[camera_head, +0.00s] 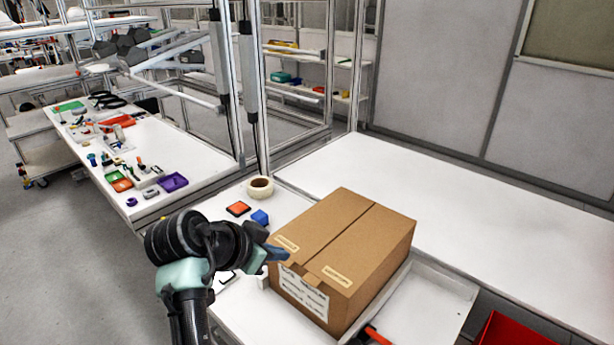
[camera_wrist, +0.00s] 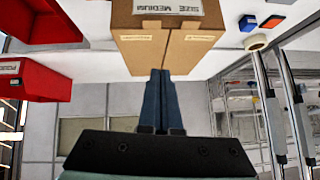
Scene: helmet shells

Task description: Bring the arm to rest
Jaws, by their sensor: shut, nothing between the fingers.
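My gripper (camera_head: 280,254) is shut and empty. In the head view its fingertips are at the left side of a closed cardboard box (camera_head: 345,240), near its taped label; I cannot tell whether they touch it. In the wrist view the two fingers of my gripper (camera_wrist: 160,75) lie together and point towards the box (camera_wrist: 185,55), which appears upside down with a "SIZE MEDIUM" label. My arm reaches up from the bottom of the head view, bent at the wrist.
The box stands on a white table (camera_head: 440,190), whose far right part is clear. A tape roll (camera_head: 260,187), an orange-topped block (camera_head: 238,209) and a blue block (camera_head: 260,217) lie behind it. A white tray (camera_head: 440,295) and red bin (camera_head: 510,330) are at right. A cluttered bench (camera_head: 190,150) stands left.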

